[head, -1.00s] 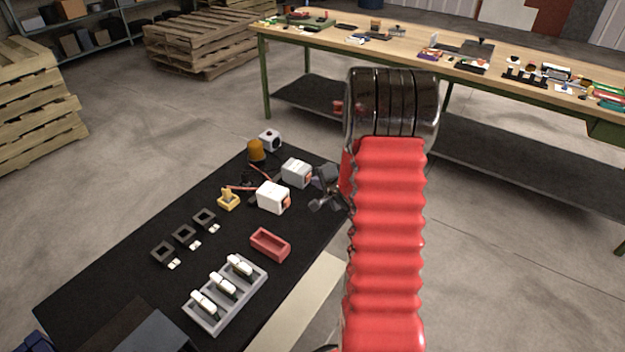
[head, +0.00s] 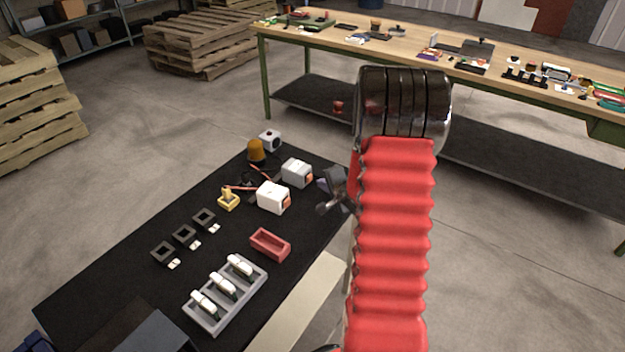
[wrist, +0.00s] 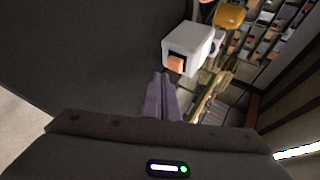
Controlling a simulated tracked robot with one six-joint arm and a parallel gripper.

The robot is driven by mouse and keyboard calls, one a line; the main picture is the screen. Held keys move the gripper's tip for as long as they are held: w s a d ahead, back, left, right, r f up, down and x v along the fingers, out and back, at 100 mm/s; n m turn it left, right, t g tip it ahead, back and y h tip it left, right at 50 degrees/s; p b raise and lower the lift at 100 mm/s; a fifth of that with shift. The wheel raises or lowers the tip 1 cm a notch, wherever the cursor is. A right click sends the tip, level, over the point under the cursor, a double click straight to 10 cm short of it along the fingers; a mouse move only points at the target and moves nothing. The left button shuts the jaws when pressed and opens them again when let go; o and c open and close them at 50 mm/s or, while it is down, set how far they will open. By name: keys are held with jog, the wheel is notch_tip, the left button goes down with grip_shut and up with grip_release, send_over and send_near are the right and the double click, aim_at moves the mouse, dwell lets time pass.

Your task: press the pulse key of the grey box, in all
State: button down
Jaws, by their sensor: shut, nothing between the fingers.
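The grey box (head: 296,173) stands on the black mat at the far right part of the table, with an orange-red key (head: 308,178) on its right face. In the wrist view a pale box (wrist: 194,46), which looks like the grey box, shows its orange key (wrist: 175,64) facing me. My gripper (head: 322,208) is to the right of the grey box, apart from it. In the wrist view its fingers (wrist: 161,76) are together and empty, pointing towards the key's side with a visible gap.
A white box (head: 272,198) with a similar key stands just nearer. An amber dome (head: 256,150) and a white button box (head: 270,140) are behind. A red tray (head: 270,245), a grey rack (head: 226,294) and a yellow piece (head: 228,199) are on the mat (head: 130,235).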

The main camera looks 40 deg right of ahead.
jog(key=shift+s+d, duration=0.3)
jog(key=shift+s, duration=0.45)
jog(key=shift+s+d, duration=0.3)
jog(key=shift+s, duration=0.5)
jog(key=shift+s+d, duration=0.3)
jog(key=shift+s, duration=0.45)
jog(key=shift+r, duration=0.1)
jog(key=shift+w+a+r, duration=0.1)
jog(key=shift+r, duration=0.2)
jog(key=s+a+r+n+g+h, duration=0.25)
jog(key=a+r+n, duration=0.55)
jog(key=a+r, duration=0.75)
jog(key=s+a+r+n+g+y, duration=0.1)
jog(key=s+a+n, duration=0.4)
jog(key=s+a, duration=0.5)
jog(key=s+a+r+n+g+y, duration=0.2)
jog(key=s+a+r+n+y, duration=0.2)
jog(key=s+a, duration=0.6)
notch_tip(320, 180, up, 3)
jog(key=shift+a+f+n, duration=0.2)
jog(key=shift+a+n, duration=0.4)
jog(key=shift+n, duration=0.5)
